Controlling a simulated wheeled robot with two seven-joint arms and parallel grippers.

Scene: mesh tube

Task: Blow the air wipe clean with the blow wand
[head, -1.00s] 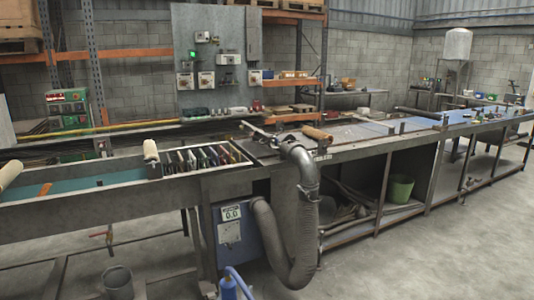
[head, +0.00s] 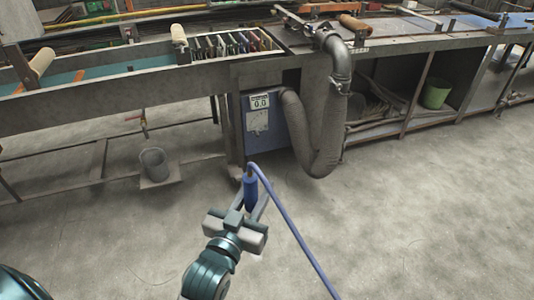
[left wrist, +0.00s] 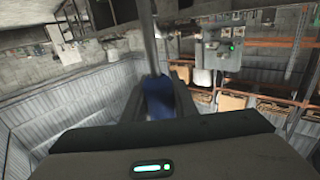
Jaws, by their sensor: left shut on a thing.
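My left gripper (head: 251,206) is shut on the blue blow wand (head: 250,190), in front of the machine and above the concrete floor. A blue hose (head: 292,232) loops from the wand down to the lower right. In the left wrist view the wand's blue body (left wrist: 158,100) sits between the fingers, with a thin grey tube (left wrist: 149,40) reaching away from it. Metal fittings (head: 300,18) stand on the bench where the grey duct ends; I cannot tell whether they are the air wipe. My right gripper is not in view.
A ribbed grey duct (head: 322,150) hangs in front of the bench beside a blue box (head: 268,138) reading 0.0. A green bucket (head: 436,92) sits on the lower shelf. The floor at right is clear apart from the hose.

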